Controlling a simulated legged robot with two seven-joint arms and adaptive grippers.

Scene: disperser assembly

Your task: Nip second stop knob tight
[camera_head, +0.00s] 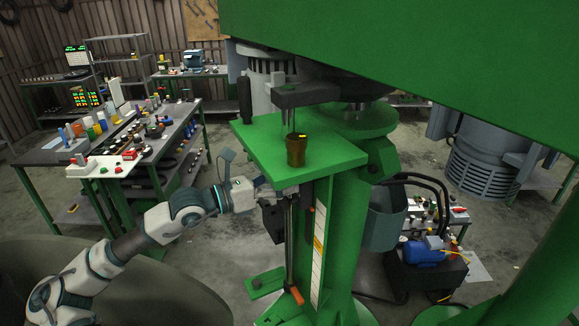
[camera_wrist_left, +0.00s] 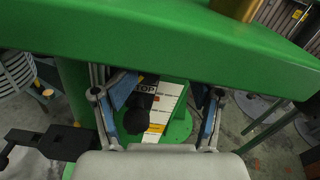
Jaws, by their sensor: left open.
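A black round knob (camera_wrist_left: 137,118) shows in the left wrist view, in front of a white scale strip (camera_wrist_left: 166,105) marked "TOP" or "STOP". A second dark shape sits just beyond it, partly hidden by a finger. I cannot tell which of the two is the second stop knob. My left gripper (camera_wrist_left: 160,98) is open, its blue-padded fingers to either side of the knob, with no clear contact. In the head view my left gripper (camera_head: 280,196) is at the column just under the green plate (camera_head: 270,150); the knob is not clear there. My right gripper is not in view.
The plate edge hangs close above my left gripper. A brown pot (camera_head: 296,152) stands on the plate. An orange-tipped part (camera_head: 297,296) is low on the column. A grey bucket-like container (camera_head: 385,220) hangs to the right. Cluttered workbenches (camera_head: 110,150) stand at left.

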